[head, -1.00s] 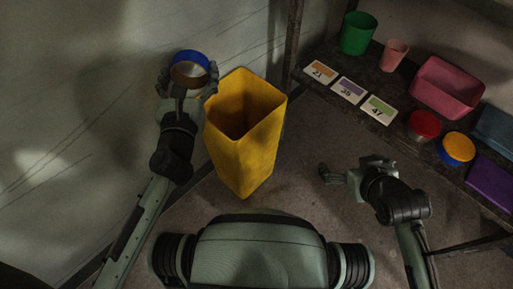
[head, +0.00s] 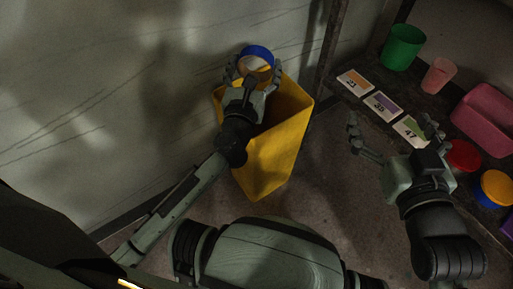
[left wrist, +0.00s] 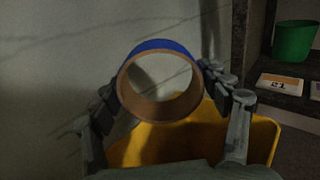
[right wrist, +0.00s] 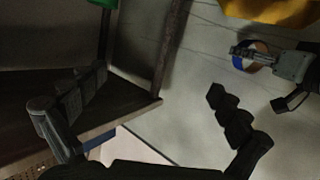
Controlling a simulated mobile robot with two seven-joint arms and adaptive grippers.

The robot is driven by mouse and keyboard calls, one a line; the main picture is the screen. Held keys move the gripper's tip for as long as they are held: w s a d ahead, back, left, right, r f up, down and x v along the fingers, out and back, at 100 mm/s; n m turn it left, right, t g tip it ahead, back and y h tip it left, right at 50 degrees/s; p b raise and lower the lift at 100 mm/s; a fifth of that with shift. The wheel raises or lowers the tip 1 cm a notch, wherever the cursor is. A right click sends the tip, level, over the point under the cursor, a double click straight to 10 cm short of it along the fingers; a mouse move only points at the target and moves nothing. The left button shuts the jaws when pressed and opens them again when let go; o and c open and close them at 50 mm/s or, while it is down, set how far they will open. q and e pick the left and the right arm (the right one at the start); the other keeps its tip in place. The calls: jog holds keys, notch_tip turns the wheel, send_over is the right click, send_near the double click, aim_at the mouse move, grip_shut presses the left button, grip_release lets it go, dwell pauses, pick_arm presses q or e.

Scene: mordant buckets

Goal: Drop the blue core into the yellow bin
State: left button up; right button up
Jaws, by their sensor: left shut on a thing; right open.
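The blue core (head: 257,52) is a short ring, blue outside and brown inside. My left gripper (head: 253,75) is shut on it. In the left wrist view the core (left wrist: 160,46) sits between the two fingers, its hollow end facing the camera. The yellow bin (head: 275,155) is tall and open-topped. In the head view the core shows at the bin's far rim, with my gripper across the opening; in the left wrist view the bin (left wrist: 262,138) lies below and behind the core. The bin's inside is mostly hidden. My right gripper (head: 393,130) is open and empty near the shelf.
A dark shelf at the right holds numbered cards (head: 382,105), a green bucket (head: 403,47), a pink cup (head: 438,75), a pink tub (head: 487,115), a red-topped tub (head: 463,156) and a yellow-and-blue tub (head: 496,187). A wall stands behind the bin. Floor is clear between bin and shelf.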

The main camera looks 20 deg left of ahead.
pick_arm(q)
notch_tip(320, 180, down, 2)
jog(key=shift+f+b, duration=0.15)
jog(key=shift+b, duration=1)
notch_tip(320, 180, down, 2)
jog(key=shift+f+b, duration=0.15)
jog(key=shift+b, duration=1.05)
jog(key=shift+f, duration=0.1)
pick_arm(e)
jog(key=s+a+r+t+y, duration=0.1)
jog(key=s+r+t+y, duration=0.1)
jog(key=r+t, duration=0.3)
jog(key=s+r+t+y, duration=0.2)
jog(key=r+t, duration=0.3)
jog(key=r, duration=0.6)
jog(key=shift+s+a, duration=0.35)
jog(key=shift+a, duration=0.05)
pick_arm(q)
jog(key=o, duration=1)
jog(key=s, duration=0.4)
jog(key=s+d, duration=0.1)
jog(key=s, duration=0.7)
jog(key=shift+d, duration=0.25)
